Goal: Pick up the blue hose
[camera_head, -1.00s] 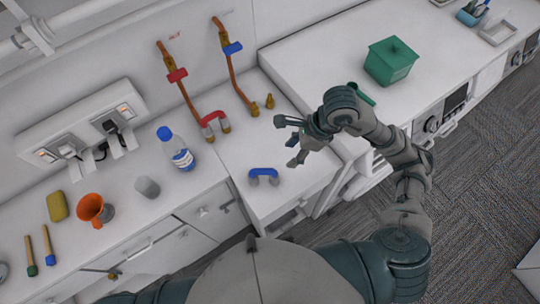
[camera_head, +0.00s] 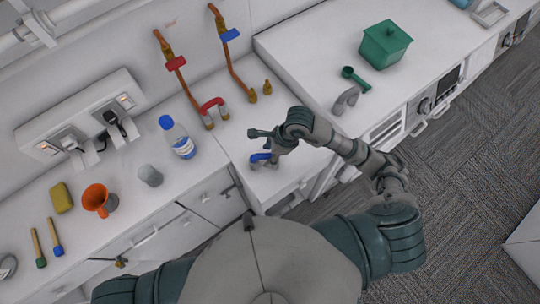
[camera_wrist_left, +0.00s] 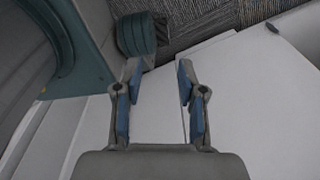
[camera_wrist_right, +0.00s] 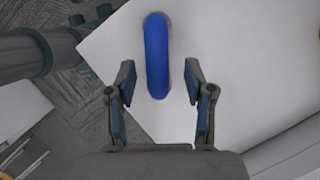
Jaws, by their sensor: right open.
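The blue hose (camera_head: 259,158) is a short curved piece with grey ends on the white counter, partly hidden by my right gripper (camera_head: 262,146) in the head view. In the right wrist view the blue hose (camera_wrist_right: 157,55) shows as an upright blue bar between and just beyond the fingertips. The right gripper (camera_wrist_right: 160,75) is open, one finger to each side of the hose, with nothing held. My left gripper (camera_wrist_left: 157,68) is open and empty in the left wrist view, above a white surface; I cannot make it out in the head view.
A red hose (camera_head: 213,103) joins fittings behind the blue one. A water bottle (camera_head: 178,138), grey cup (camera_head: 150,175) and orange funnel (camera_head: 97,199) stand left. A grey curved piece (camera_head: 346,100), green scoop (camera_head: 355,78) and green box (camera_head: 385,45) are right.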

